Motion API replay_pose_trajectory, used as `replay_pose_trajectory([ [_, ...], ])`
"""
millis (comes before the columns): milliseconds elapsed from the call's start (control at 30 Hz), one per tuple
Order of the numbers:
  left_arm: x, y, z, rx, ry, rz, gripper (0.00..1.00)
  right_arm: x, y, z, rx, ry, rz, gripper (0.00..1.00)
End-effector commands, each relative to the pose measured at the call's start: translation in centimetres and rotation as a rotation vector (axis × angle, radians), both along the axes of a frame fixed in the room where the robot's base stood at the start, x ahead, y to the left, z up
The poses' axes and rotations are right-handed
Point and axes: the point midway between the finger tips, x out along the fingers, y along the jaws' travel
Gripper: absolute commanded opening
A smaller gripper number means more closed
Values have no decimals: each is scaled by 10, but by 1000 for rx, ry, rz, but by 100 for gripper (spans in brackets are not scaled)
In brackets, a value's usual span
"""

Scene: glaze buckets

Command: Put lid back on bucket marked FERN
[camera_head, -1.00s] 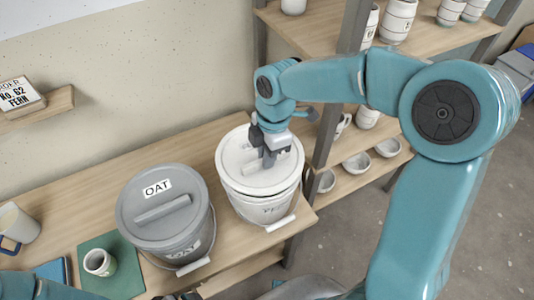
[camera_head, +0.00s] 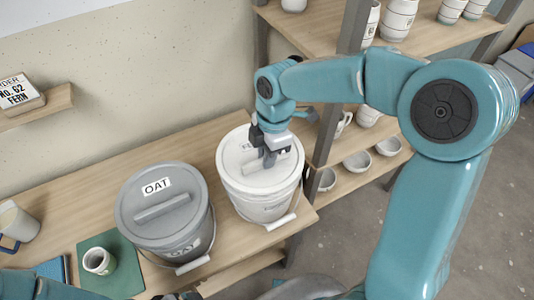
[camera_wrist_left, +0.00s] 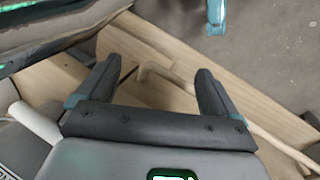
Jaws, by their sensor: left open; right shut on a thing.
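The white bucket (camera_head: 262,207) stands upright near the right end of the wooden table. The writing on its front is too small to read surely. Its white lid (camera_head: 240,172) lies over the bucket's mouth and looks level and down at the rim; part of its label, starting with F, shows behind my gripper. My right gripper (camera_head: 270,158) is shut on the lid's bar handle from above and hides part of it. My left gripper shows in the left wrist view (camera_wrist_left: 160,75), open and empty, its fingers apart above wooden surfaces.
A grey bucket (camera_head: 190,243) with its lid on, marked OAT, stands close left of the white one. A small cup (camera_head: 99,262) stands on a green mat (camera_head: 125,278). A shelf post (camera_head: 335,110) and bowls (camera_head: 357,161) are close to the right.

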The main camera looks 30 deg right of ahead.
Motion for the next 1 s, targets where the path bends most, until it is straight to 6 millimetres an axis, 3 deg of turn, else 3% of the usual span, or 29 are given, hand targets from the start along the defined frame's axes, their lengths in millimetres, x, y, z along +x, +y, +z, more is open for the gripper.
replay_pose_trajectory([
  [1000,0,0,-4,0,0,0,93,0,0,-6,0,0,0,0],
])
